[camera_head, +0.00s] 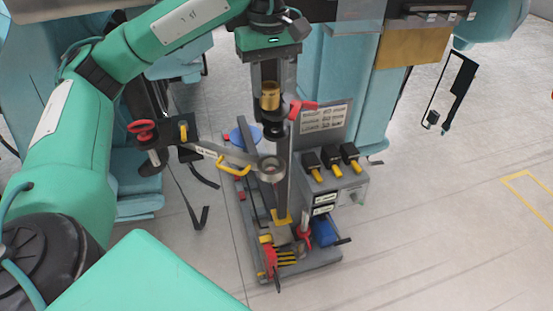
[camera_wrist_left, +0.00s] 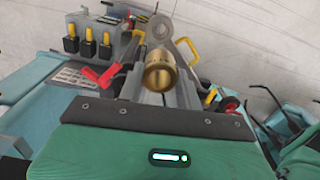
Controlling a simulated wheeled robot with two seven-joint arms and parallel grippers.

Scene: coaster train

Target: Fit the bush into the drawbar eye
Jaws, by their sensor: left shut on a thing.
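The bush (camera_head: 270,96) is a brass-coloured cylinder held between the fingers of my left gripper (camera_head: 271,90). It also shows large in the left wrist view (camera_wrist_left: 161,74). The gripper is shut on it and points down. The drawbar (camera_head: 222,154) is a grey bar with yellow handles. Its ring-shaped eye (camera_head: 271,168) lies below the bush in the head view, with a clear gap between them. The right gripper is not in view.
A press stand with a dark ram (camera_head: 274,130) stands around the eye, with a red lever (camera_head: 302,108) beside it. A grey control box (camera_head: 335,185) with black and yellow valves is to the right. Teal seats stand behind. Floor to the right is free.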

